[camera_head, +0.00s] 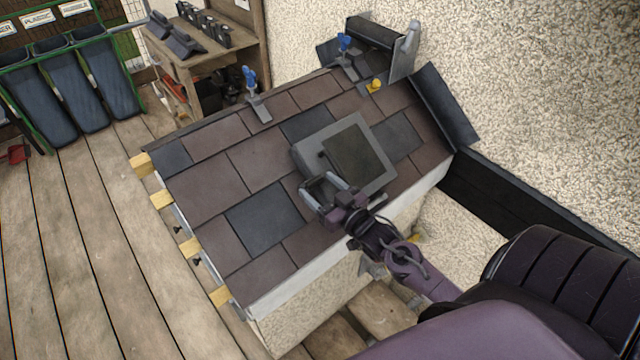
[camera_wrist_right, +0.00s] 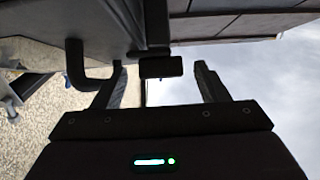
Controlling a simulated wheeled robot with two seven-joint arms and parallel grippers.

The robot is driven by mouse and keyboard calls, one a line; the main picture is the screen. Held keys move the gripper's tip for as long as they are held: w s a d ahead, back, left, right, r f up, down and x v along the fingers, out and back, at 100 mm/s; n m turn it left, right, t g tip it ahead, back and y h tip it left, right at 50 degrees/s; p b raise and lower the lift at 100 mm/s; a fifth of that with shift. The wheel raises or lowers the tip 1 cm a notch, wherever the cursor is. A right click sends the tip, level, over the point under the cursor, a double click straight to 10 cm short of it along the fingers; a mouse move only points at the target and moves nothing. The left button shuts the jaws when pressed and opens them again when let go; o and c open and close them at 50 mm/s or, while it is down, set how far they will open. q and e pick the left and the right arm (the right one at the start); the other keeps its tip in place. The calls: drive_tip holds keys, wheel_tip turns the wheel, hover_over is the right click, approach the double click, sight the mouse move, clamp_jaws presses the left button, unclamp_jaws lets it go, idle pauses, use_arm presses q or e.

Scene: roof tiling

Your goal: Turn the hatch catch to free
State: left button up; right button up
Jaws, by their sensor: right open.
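The hatch (camera_head: 360,150) is a grey frame with a dark panel, set among the roof tiles. A small dark piece shows on its left edge (camera_head: 321,154). My right gripper (camera_head: 330,185) is over the hatch's lower left edge, with its fingers apart. In the right wrist view, a dark block that looks like the catch (camera_wrist_right: 160,67) sits between the open fingertips (camera_wrist_right: 160,82), with gaps on both sides. A black bent handle (camera_wrist_right: 88,82) is beside the left finger. Which way the catch is turned cannot be told. My left gripper is not in view.
Brown and dark tiles (camera_head: 208,184) cover the sloped roof around the hatch. Blue-handled clamps (camera_head: 250,82) stand along the upper edge, with a yellow piece (camera_head: 375,86) near the right one. A wooden bench (camera_head: 215,62) is behind.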

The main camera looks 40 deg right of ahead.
drive_tip(key=shift+w+a, duration=0.1)
drive_tip(key=shift+w, duration=0.15)
drive_tip(key=c, duration=1)
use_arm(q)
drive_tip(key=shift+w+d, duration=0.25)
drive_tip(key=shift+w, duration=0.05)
